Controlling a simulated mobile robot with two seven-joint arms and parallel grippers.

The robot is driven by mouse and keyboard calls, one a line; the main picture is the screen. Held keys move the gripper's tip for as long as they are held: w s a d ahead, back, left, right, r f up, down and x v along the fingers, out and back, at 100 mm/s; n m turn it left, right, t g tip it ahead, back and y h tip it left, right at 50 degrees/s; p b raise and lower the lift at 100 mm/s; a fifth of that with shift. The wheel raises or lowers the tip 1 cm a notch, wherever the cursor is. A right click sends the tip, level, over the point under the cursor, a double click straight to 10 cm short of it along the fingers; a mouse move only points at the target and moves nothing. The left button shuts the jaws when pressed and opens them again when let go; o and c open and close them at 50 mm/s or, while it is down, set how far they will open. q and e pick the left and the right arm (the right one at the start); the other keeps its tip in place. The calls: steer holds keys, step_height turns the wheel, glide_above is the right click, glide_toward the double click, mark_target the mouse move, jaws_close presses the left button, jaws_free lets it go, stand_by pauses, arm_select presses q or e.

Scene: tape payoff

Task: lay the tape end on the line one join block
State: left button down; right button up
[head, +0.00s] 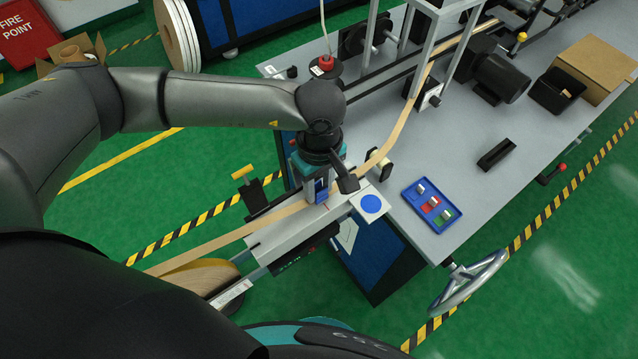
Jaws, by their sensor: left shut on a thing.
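The line one join block (281,240) is a pale grey bar at the table's near left corner. A tan tape (220,238) runs from the lower left onto it. Another stretch of tan tape (385,146) curves down from the machine to the block's right part. My left gripper (318,197) points down over the block, where the two stretches come together, and is shut on a tape end. Its fingers hide the held end, so I cannot tell whether it touches the block. A short red mark shows just beside the fingers. My right gripper is not in view.
A white square with a blue disc (371,204) lies right of my gripper. A blue tray (424,221) with small coloured pieces and a black holder (496,154) are on the table. A yellow-handled clamp (243,173) stands left of the block. A handwheel (470,283) juts from the front.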

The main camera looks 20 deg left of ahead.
arm_select(q)
steer(key=shift+f, duration=0.2)
steer(key=shift+c, duration=2.3)
jaws_free()
step_height(320, 180, up, 15)
steer(key=shift+r, duration=0.15)
